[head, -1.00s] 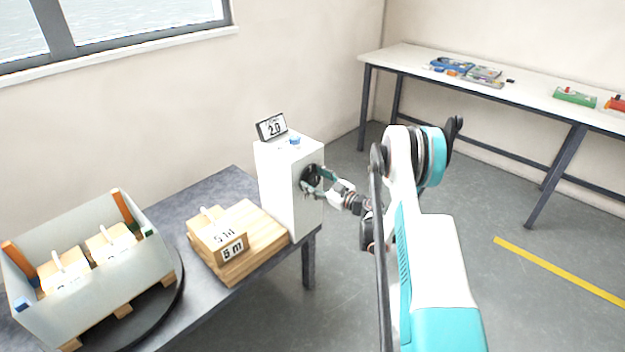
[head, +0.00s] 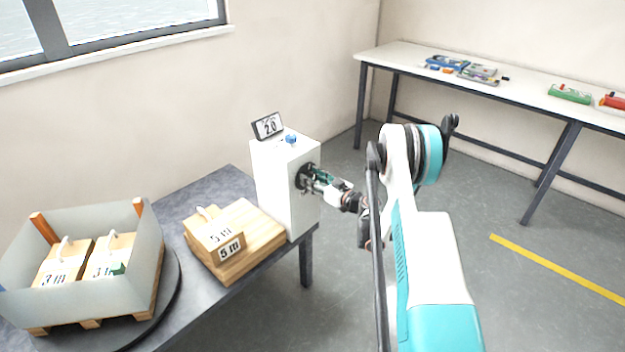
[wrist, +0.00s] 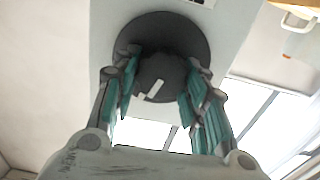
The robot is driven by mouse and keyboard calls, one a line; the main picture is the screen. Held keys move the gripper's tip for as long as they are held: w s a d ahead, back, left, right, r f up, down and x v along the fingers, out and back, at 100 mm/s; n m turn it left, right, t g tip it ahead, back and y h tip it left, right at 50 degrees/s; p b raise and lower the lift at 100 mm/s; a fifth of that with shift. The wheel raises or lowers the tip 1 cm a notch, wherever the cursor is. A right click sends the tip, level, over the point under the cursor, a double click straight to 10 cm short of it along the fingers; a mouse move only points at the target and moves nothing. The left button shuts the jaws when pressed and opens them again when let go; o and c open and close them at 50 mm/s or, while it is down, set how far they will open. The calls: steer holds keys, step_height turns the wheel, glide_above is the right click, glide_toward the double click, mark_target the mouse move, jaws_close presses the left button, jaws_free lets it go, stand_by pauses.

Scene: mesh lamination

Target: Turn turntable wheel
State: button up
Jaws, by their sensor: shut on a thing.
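The dark round wheel (wrist: 190,35) is on the side of a white box (head: 285,195); its rim also shows in the head view (head: 303,176). My gripper (wrist: 162,62) is shut on the wheel's dark central knob (wrist: 158,82), one green-padded finger on each side. In the head view my gripper (head: 316,180) reaches the wheel from the right and hides part of it. The black turntable (head: 172,299) lies on the dark table at lower left. It bears a pallet and a grey-walled crate (head: 95,282) holding two labelled wooden blocks.
A display reading 2.0 (head: 267,126) and a blue button (head: 291,139) are on top of the white box. A labelled wooden block (head: 207,236) sits on a wooden board (head: 263,222) between the box and turntable. A white bench (head: 520,90) with parts stands behind.

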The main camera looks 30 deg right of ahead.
steer(key=o, duration=1.1)
steer(key=v, duration=0.7)
steer(key=shift+s, duration=0.25)
